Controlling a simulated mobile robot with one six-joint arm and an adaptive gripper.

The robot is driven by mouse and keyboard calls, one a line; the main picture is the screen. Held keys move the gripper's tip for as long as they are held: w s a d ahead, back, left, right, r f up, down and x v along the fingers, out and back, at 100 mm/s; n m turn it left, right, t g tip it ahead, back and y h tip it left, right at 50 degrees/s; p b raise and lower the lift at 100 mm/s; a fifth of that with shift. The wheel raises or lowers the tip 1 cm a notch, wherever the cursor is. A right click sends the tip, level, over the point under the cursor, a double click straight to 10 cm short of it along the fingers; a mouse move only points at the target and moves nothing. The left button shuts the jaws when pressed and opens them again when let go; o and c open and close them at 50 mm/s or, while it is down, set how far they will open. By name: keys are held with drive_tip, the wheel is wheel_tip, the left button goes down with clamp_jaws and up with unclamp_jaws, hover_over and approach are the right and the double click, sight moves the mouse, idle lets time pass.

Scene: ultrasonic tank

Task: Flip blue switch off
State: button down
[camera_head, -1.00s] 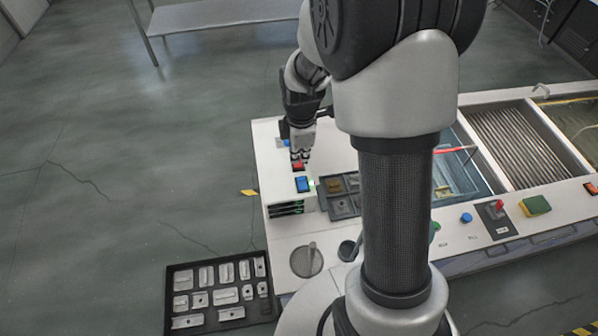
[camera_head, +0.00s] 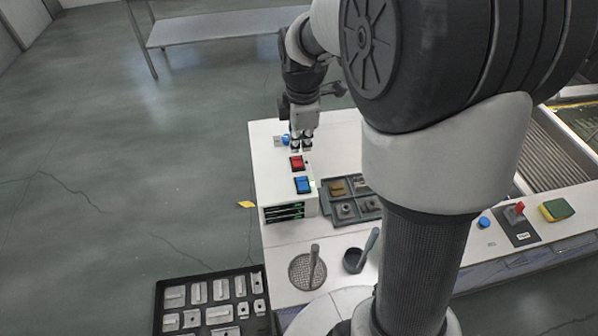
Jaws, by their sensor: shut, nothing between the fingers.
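The blue switch (camera_head: 303,184) sits on top of the white box at its near end, above a slotted front with green lights. A red switch (camera_head: 297,162) sits just behind it. My gripper (camera_head: 301,147) points down over the box top, behind the red switch and apart from the blue one. It is shut and holds nothing. Whether its tips touch the box cannot be told. A round blue knob (camera_head: 286,140) shows to the left of my gripper. The tilt of the blue switch is too small to read.
A grey parts tray (camera_head: 345,211) lies right of the box. A mesh strainer (camera_head: 308,271) and a dark cup (camera_head: 354,261) stand in front. A black tray (camera_head: 259,291) of metal parts is at lower left. My arm hides much of the tank.

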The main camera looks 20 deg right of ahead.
drive_tip(key=b, duration=0.4)
approach(299, 184)
drive_tip(key=f, duration=0.1)
drive_tip(key=w+f, duration=0.1)
drive_tip(key=f, duration=0.3)
drive_tip(key=shift+w+d+f, duration=0.2)
drive_tip(key=shift+w+d, duration=0.05)
drive_tip(key=shift+w, duration=0.1)
drive_tip(key=shift+w+f, duration=0.15)
drive_tip(key=shift+f, duration=0.45)
drive_tip(key=shift+f, duration=0.1)
drive_tip(key=shift+w+f, duration=0.15)
drive_tip(key=shift+f, duration=0.1)
drive_tip(key=shift+s+a+r, duration=0.15)
drive_tip(key=shift+s, duration=0.65)
